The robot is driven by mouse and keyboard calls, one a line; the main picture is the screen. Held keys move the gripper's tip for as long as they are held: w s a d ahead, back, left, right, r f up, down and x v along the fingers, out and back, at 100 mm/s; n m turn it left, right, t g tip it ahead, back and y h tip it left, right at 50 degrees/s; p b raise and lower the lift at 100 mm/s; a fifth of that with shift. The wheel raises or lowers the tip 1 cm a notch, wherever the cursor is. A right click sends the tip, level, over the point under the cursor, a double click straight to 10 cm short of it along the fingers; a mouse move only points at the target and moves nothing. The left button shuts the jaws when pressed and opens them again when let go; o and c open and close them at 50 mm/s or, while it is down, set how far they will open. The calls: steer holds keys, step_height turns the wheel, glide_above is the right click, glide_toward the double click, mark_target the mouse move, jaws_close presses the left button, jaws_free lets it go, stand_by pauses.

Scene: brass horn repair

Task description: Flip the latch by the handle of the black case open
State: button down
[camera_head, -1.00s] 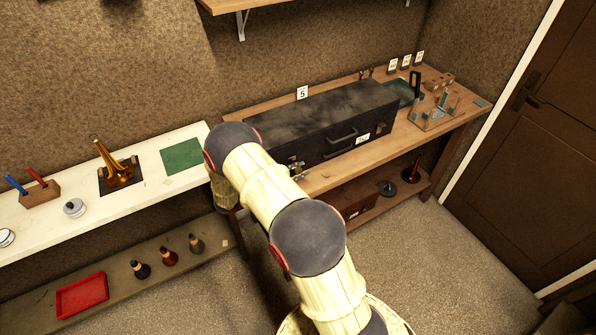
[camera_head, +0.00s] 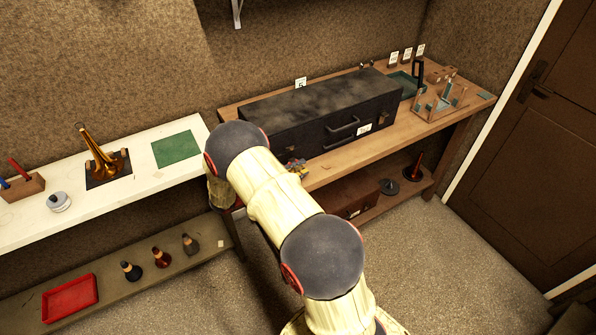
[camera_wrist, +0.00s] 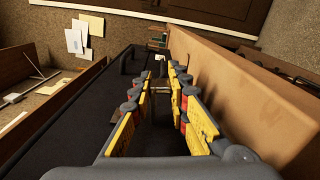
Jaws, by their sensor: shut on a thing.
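The long black case (camera_head: 300,106) lies closed on the wooden bench, with its handle (camera_head: 343,130) and a white label on the front face. A small latch (camera_head: 383,116) shows right of the handle. My gripper (camera_head: 297,167) is low at the front face, left of the handle, partly behind my arm. In the wrist view my gripper (camera_wrist: 163,80) has its yellow fingers beside the case (camera_wrist: 70,125), closed in on something small between the tips. It appears to be a latch of the case, but the fingers mostly hide it.
The wooden bench (camera_head: 410,135) runs along the wall, with a wooden rack (camera_head: 440,103) and a green tray (camera_head: 405,84) right of the case. A white table (camera_head: 135,190) with a brass horn part (camera_head: 98,155) stands left. Open floor lies in front of the lower shelves.

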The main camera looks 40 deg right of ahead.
steer(key=shift+s+f, duration=0.2)
steer(key=shift+f, duration=0.25)
steer(key=c, duration=1.8)
jaws_free()
steer(key=shift+w, duration=0.1)
steer(key=shift+r, duration=0.1)
steer(key=shift+w, duration=0.1)
steer(key=shift+a+r, duration=0.1)
steer(key=shift+a, duration=0.15)
steer(key=v, duration=1.1)
steer(key=shift+a, duration=0.3)
